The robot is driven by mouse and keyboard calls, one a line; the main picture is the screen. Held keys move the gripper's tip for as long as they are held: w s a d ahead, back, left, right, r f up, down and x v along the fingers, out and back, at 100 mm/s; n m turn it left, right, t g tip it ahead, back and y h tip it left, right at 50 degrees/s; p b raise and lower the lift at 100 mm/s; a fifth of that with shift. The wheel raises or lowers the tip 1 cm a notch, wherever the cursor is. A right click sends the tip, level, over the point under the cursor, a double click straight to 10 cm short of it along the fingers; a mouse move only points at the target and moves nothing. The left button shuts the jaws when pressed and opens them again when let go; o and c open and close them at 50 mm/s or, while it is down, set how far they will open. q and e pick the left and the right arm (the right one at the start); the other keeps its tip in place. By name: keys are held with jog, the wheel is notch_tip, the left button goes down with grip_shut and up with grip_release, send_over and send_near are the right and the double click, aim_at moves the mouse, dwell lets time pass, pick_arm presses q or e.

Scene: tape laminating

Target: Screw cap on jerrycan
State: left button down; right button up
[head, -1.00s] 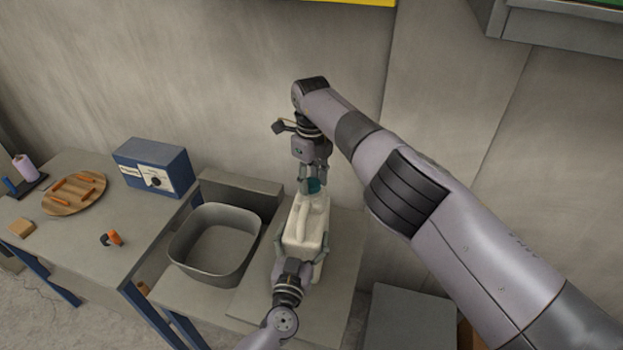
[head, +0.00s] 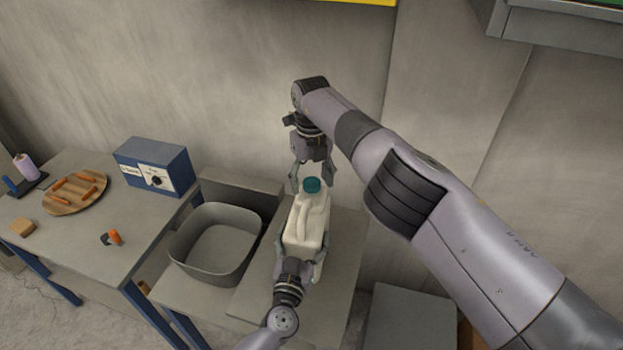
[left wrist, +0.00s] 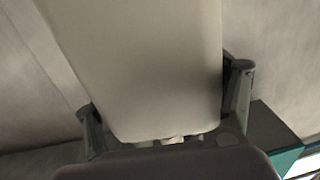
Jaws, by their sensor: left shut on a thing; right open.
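The white jerrycan (head: 304,228) stands upright on the low table in the head view. My left gripper (head: 304,259) is shut around the jerrycan's lower body from the near side. The left wrist view shows the pale jerrycan body (left wrist: 140,65) filling the middle, with a finger on either side. My right gripper (head: 310,180) is open just above and around the cap, its fingers apart and not visibly touching it.
A grey bin (head: 215,245) stands left of the jerrycan. A workbench (head: 75,235) farther left holds a blue box (head: 153,167), a wooden plate (head: 75,192) with orange pieces, and small items. The wall is close behind. Table surface right of the jerrycan is clear.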

jog(key=shift+r, duration=0.15)
notch_tip(320, 180, up, 12)
dwell(0.5)
pick_arm(q)
grip_release()
dwell(0.4)
jog(key=v, duration=1.2)
pick_arm(e)
jog(key=shift+f, duration=0.2)
